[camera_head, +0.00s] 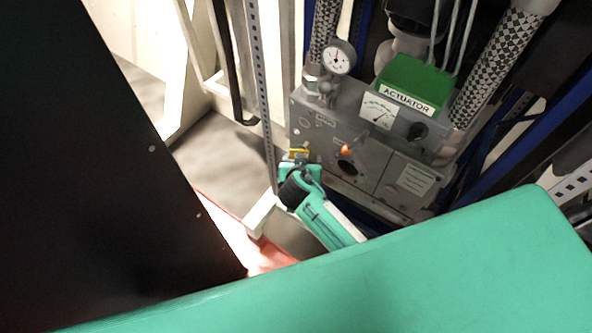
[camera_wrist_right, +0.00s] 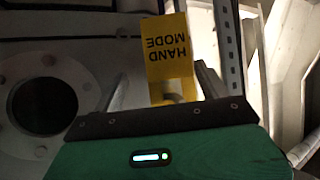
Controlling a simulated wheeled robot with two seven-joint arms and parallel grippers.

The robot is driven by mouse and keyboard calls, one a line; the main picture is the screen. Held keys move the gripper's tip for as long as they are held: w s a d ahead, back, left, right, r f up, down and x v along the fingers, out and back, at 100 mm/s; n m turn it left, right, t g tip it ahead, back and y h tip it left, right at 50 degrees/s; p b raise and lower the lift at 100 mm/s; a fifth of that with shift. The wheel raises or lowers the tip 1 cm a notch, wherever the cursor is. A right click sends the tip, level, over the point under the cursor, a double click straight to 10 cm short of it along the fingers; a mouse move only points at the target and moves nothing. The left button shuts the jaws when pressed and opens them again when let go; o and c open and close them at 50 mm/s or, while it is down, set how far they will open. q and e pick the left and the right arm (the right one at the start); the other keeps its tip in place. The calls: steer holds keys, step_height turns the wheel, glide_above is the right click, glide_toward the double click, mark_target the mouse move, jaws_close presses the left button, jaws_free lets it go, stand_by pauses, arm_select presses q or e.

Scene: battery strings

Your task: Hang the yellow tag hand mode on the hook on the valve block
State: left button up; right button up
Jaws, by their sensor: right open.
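The yellow tag (camera_wrist_right: 168,48) shows in the right wrist view with the words HAND MODE upside down. In the head view it is a small yellow strip (camera_head: 299,153) at the lower left front of the grey valve block (camera_head: 325,139). My right gripper (camera_wrist_right: 158,88) is open, with a finger on each side of the tag's lower part in the wrist view. A small grey piece (camera_wrist_right: 173,98) shows at that end; I cannot tell if it is the hook. In the head view my right gripper (camera_head: 299,167) is close to the block. My left gripper is not in view.
The block carries a green box marked ACTUATOR (camera_head: 406,84), a round gauge (camera_head: 339,57) and an orange-red knob (camera_head: 346,149). A perforated metal post (camera_head: 262,90) stands just left of the block. A large black panel (camera_head: 90,170) fills the left side.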

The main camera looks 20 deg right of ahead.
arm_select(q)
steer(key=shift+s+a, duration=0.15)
arm_select(e)
steer(key=a+v, duration=0.1)
steer(key=v, duration=1.1)
steer(key=shift+w, duration=0.35)
